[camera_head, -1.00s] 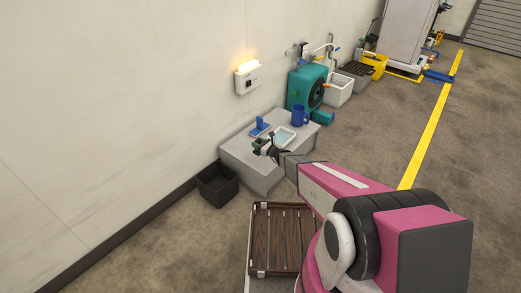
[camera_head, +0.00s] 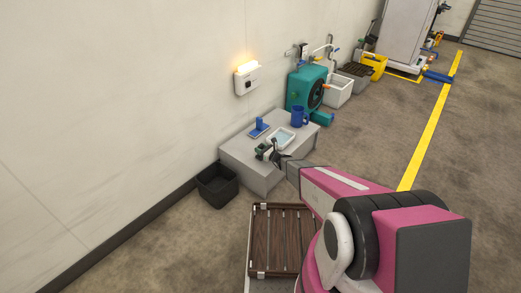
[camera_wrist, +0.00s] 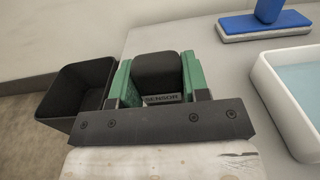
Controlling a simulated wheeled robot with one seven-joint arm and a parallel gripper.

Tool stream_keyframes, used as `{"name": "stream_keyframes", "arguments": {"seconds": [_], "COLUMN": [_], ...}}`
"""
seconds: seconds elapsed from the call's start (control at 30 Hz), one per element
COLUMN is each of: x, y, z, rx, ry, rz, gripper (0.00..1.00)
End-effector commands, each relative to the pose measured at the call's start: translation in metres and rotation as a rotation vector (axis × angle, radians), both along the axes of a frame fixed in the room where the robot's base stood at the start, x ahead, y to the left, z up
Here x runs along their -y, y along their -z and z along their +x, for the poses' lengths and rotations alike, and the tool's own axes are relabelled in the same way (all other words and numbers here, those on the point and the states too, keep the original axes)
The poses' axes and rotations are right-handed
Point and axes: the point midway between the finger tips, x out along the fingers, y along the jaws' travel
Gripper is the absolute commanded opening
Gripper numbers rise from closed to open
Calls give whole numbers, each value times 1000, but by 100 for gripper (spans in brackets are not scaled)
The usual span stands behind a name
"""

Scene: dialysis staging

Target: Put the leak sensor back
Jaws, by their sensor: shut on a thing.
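The leak sensor (camera_wrist: 160,72) is a dark block with a rounded top and a label reading "SENSOR". In the wrist view it sits between the two green-sided fingers of my gripper (camera_wrist: 158,90), which is shut on it. In the head view my gripper (camera_head: 266,152) is over the front part of the grey bench (camera_head: 246,168), just left of the shallow white tray (camera_head: 271,139). The sensor is too small there to make out clearly. I cannot tell whether it touches the bench top; its underside is hidden.
A black open bin (camera_head: 217,187) stands on the floor left of the bench. A blue-handled pad (camera_head: 259,129) and a blue mug (camera_head: 298,117) are on the bench. A lit wall box (camera_head: 247,79) hangs above. A slatted wooden rack (camera_head: 283,235) is in front.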

Motion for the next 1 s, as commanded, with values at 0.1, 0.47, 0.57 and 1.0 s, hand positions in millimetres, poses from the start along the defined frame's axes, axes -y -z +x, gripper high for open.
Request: {"name": "stream_keyframes", "arguments": {"seconds": [0.1, 0.47, 0.57, 1.0], "x": [0, 0, 6, 70], "y": [2, -1, -2, -2], "z": [0, 0, -5, -56], "rx": [0, 0, -1, -1], "ry": [0, 0, 2, 2], "rz": [0, 0, 1, 0], "gripper": [58, 68, 68, 68]}}
